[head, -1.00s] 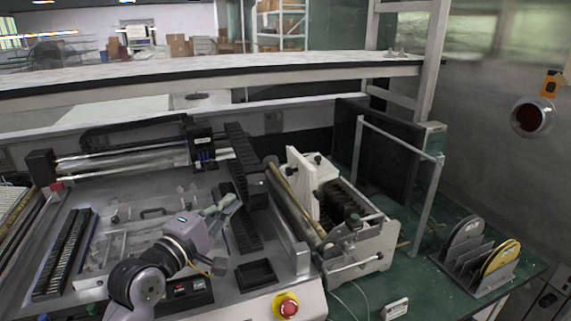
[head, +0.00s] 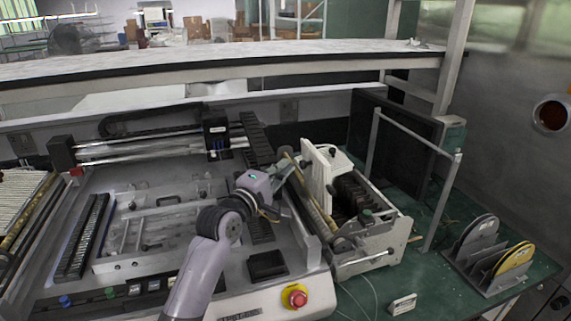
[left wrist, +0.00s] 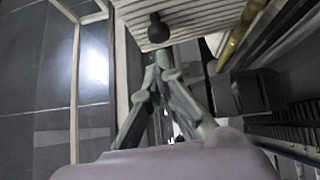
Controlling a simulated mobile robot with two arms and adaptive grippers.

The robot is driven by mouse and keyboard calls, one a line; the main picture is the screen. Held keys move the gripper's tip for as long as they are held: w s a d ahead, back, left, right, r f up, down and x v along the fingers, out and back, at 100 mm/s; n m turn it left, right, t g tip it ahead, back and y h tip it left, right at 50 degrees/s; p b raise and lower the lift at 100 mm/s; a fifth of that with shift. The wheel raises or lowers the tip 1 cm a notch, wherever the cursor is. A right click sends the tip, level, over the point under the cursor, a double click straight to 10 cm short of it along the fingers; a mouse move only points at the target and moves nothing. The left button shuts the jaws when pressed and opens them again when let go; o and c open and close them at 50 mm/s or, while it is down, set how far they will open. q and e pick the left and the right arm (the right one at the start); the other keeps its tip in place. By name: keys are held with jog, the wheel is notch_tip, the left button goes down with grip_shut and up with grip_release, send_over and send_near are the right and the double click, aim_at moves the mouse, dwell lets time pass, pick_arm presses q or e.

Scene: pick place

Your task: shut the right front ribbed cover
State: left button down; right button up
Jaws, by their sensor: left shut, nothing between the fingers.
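A white cover (head: 317,178) stands upright, open, on the machine at the right in the head view. In the left wrist view a ribbed white cover (left wrist: 195,18) with a dark round knob (left wrist: 158,30) shows at the top. My left gripper (head: 285,170) is just left of the upright cover in the head view. In the left wrist view its fingertips (left wrist: 164,62) meet, shut and empty, just below the knob. I cannot tell whether they touch the cover. My right gripper is in neither view.
The open machine body (head: 372,215) shows dark rollers right of the cover. A brass-coloured rod (head: 312,200) runs along its left side. A metal frame (head: 440,205) and a disc rack (head: 492,258) stand further right. A red button (head: 295,297) is at the front.

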pick_arm(q)
jog(key=shift+w+d, duration=0.15)
jog(key=shift+d, duration=0.3)
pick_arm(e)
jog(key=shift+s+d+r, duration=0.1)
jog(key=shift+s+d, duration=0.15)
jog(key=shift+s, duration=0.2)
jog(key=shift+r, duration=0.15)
